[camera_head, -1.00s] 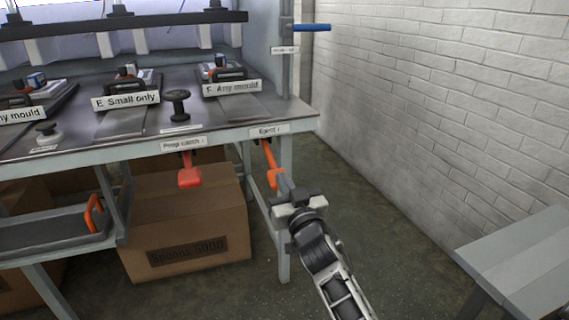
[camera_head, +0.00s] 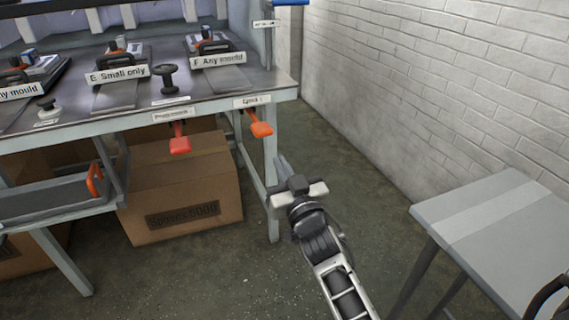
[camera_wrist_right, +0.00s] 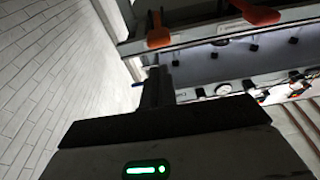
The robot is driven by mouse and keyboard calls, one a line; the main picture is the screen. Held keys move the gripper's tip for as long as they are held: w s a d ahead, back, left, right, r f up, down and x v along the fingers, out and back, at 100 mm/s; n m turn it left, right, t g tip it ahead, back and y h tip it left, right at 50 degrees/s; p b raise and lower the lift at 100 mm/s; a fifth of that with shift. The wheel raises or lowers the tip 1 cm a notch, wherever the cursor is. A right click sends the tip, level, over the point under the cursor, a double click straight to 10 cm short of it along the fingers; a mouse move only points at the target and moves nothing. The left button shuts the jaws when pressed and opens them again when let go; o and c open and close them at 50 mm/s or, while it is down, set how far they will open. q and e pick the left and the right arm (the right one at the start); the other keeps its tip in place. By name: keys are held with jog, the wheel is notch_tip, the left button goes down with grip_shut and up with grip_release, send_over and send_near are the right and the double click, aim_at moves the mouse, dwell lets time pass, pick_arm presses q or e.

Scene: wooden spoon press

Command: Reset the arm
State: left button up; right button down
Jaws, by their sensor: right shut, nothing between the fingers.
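My right gripper (camera_head: 284,168) is shut and empty in the head view, in front of the press table's right leg and below the orange eject lever (camera_head: 261,126). A gap shows between the fingertips and the lever. The red lever (camera_head: 180,140) hangs from the table edge to the left. In the right wrist view my shut gripper fingers (camera_wrist_right: 156,88) point toward the table's underside, with an orange lever (camera_wrist_right: 256,14) beyond them. My left gripper is not in view.
The press table (camera_head: 215,108) carries mould plates and black knobs. A cardboard box (camera_head: 185,190) stands beneath it. A grey side table (camera_head: 500,215) is at the right, by the white brick wall (camera_head: 440,90). Open floor lies between the tables.

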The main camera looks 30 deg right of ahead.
dwell(0.4)
